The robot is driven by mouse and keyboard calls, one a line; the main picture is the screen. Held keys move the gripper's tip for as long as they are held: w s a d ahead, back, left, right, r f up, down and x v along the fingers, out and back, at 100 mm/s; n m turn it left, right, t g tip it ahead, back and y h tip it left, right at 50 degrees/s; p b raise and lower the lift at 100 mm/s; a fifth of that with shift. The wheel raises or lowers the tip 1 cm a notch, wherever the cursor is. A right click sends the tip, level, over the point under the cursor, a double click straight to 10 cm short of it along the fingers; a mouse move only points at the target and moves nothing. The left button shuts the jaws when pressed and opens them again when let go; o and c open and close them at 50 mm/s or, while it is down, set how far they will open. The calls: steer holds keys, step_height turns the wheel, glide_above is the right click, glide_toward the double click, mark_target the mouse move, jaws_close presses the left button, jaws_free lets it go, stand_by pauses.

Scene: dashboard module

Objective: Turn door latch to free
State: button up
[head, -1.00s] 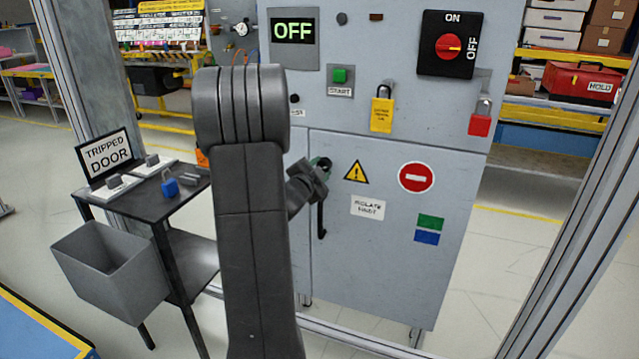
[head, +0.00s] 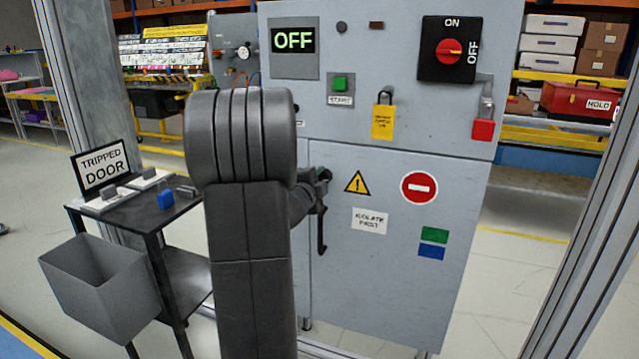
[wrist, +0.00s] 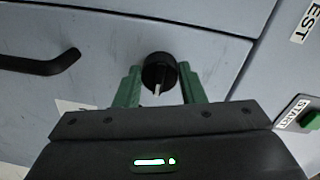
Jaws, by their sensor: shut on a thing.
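The door latch (wrist: 159,72) is a round black knob with a white pointer mark on the grey cabinet door. In the wrist view it sits between the two green fingers of my gripper (wrist: 160,84), which is shut on it. The white mark points toward the bottom of that view, tilted slightly left. In the head view my gripper (head: 322,176) is at the door's upper left edge, above the black door handle (head: 321,231). There my arm and gripper hide most of the latch. The handle also shows in the wrist view (wrist: 40,64).
The cabinet display (head: 294,40) reads OFF. Above the door are the green START button (head: 341,83), the red rotary switch (head: 449,52), a yellow padlock tag (head: 383,122) and a red padlock (head: 483,130). A black side table (head: 150,215) and grey bin (head: 100,285) stand left.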

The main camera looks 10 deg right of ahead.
steer(key=o, duration=1)
steer(key=p+v, duration=0.1)
steer(key=v, duration=1.2)
steer(key=shift+s+a, duration=0.2)
steer(key=shift+s, duration=0.2)
steer(key=b+x, duration=0.1)
steer(key=x, duration=1.3)
steer(key=shift+a, duration=0.1)
